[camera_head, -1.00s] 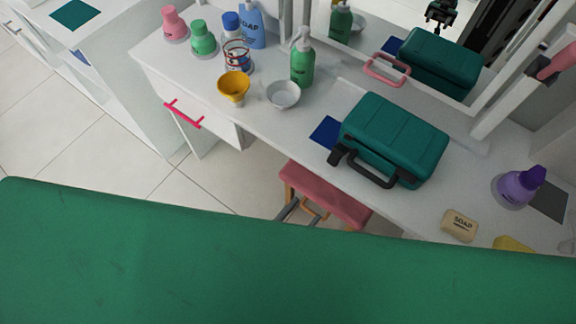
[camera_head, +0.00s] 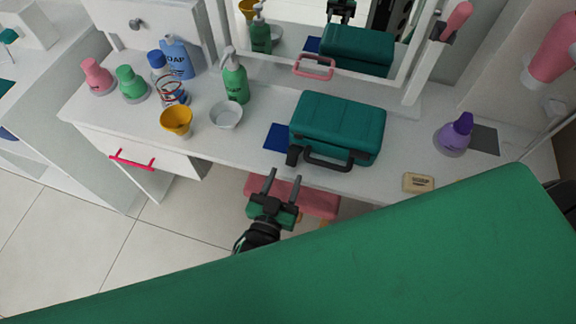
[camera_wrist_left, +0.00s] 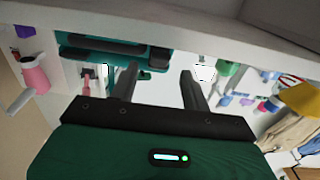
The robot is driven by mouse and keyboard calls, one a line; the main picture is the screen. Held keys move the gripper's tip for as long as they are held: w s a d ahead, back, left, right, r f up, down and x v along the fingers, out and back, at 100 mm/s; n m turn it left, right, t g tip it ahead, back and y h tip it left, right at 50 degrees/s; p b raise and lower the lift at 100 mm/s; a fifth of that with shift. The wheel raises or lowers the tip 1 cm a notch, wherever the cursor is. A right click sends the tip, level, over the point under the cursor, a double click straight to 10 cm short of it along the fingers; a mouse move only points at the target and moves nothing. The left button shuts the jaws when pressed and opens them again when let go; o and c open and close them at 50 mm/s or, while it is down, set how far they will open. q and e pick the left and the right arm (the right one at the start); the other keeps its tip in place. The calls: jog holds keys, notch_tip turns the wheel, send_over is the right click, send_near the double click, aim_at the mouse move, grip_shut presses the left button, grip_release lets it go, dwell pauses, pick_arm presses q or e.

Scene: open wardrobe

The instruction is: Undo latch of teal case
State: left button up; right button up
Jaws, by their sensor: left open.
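The teal case (camera_head: 338,125) lies shut on the white counter, its black handle (camera_head: 328,165) facing the front edge. A dark latch piece (camera_head: 293,156) shows at its front left corner; its exact state is too small to tell. My left gripper (camera_head: 281,178) is open and empty, in front of the counter and just short of the case's front left corner, fingers pointing at the counter. In the left wrist view the two open fingers (camera_wrist_left: 158,80) have nothing between them, and teal parts show at upper left. My right gripper is not in view.
A blue pad (camera_head: 278,137) lies left of the case. A white bowl (camera_head: 226,116), yellow cup (camera_head: 176,120) and several bottles stand farther left. A soap bar (camera_head: 418,183) and purple bottle (camera_head: 455,134) are at right. A mirror stands behind; a pink stool (camera_head: 318,200) is below.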

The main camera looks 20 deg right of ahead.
aim_at(290, 166)
pick_arm(q)
jog(key=x, duration=0.3)
jog(key=shift+w+d, duration=0.1)
jog(key=shift+w, duration=0.05)
jog(key=shift+w+d, duration=0.2)
jog(key=c, duration=1)
jog(key=shift+f, duration=0.15)
jog(key=shift+f+t+h+b, duration=0.3)
jog(key=shift+t+b, duration=0.2)
jog(key=shift+b, duration=0.55)
jog(key=shift+r, duration=0.1)
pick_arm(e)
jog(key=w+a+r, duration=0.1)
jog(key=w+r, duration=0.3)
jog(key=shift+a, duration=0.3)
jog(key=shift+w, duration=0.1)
pick_arm(q)
jog(key=o, duration=1)
